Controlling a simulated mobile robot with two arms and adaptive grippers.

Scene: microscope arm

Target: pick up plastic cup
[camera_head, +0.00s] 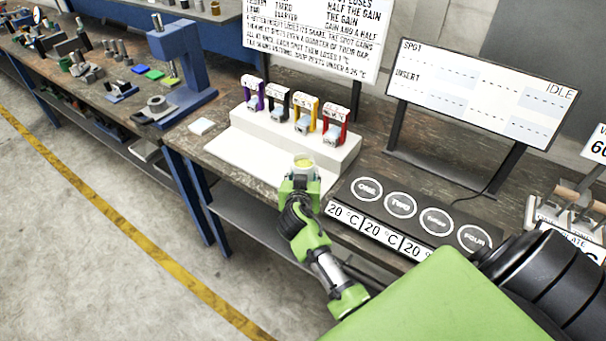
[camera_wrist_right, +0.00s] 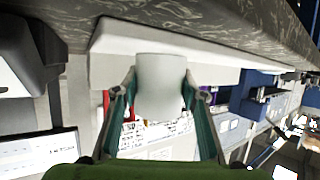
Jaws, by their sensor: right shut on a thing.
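A pale, whitish plastic cup (camera_wrist_right: 161,88) is between the fingers of my right gripper (camera_wrist_right: 160,98) in the right wrist view. The fingers touch it on both sides. In the head view the cup (camera_head: 303,165) shows as a small light rim with something yellowish inside, just beyond my right gripper (camera_head: 300,180), over the white stepped stand's low front part. I cannot tell whether the cup touches the stand. My left gripper is not in view.
The white stand (camera_head: 245,165) carries several coloured holders at its back. A dark panel (camera_head: 455,218) with numbered circles lies right of the gripper. A display board (camera_head: 480,95) stands behind. A blue press (camera_head: 185,65) is left. The bench front edge runs below.

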